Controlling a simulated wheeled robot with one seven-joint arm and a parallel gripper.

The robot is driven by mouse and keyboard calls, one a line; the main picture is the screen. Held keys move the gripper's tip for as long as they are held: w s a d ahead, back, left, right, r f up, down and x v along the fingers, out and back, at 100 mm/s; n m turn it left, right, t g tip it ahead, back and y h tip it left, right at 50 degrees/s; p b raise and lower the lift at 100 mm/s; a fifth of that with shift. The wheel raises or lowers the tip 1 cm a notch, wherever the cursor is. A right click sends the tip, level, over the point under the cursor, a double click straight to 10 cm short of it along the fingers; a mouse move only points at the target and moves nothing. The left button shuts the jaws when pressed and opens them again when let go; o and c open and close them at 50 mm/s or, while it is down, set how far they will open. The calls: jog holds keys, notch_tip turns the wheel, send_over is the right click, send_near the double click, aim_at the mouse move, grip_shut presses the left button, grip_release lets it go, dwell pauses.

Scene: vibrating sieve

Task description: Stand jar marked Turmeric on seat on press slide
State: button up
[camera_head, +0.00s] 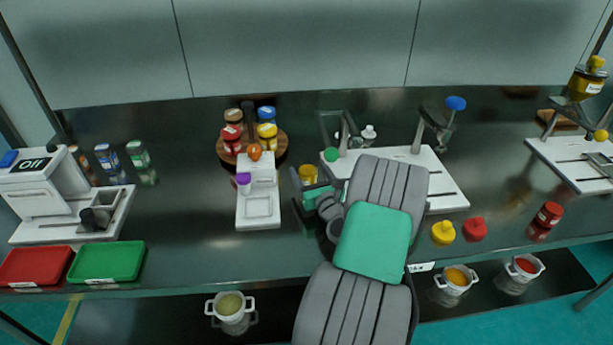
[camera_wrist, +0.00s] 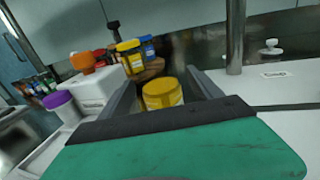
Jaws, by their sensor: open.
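A yellow jar (camera_head: 308,174) stands on the dark bench, left of the middle press; its label is not readable, so I cannot tell whether it is Turmeric. My gripper (camera_head: 312,190) is right by it, with the jar partly hidden behind it. In the wrist view the yellow jar (camera_wrist: 162,95) shows between the two open fingers of my gripper (camera_wrist: 162,88). I cannot tell whether they touch it. The middle press has a white base (camera_head: 440,180) and a blue-knobbed lever (camera_head: 455,103). My arm covers part of its base and front, so its slide and seat are not clear.
A round wooden stand (camera_head: 278,152) holds several jars, one yellow-lidded. A white device (camera_head: 258,205) with orange and purple knobs is left of my gripper. Another press (camera_head: 580,160) stands right.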

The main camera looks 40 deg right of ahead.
aim_at(305, 163)
jog(key=x, duration=0.4)
jog(key=shift+w, duration=0.1)
jog(key=shift+c, duration=0.5)
jog(key=c, duration=1.5)
jog(key=shift+r, duration=0.15)
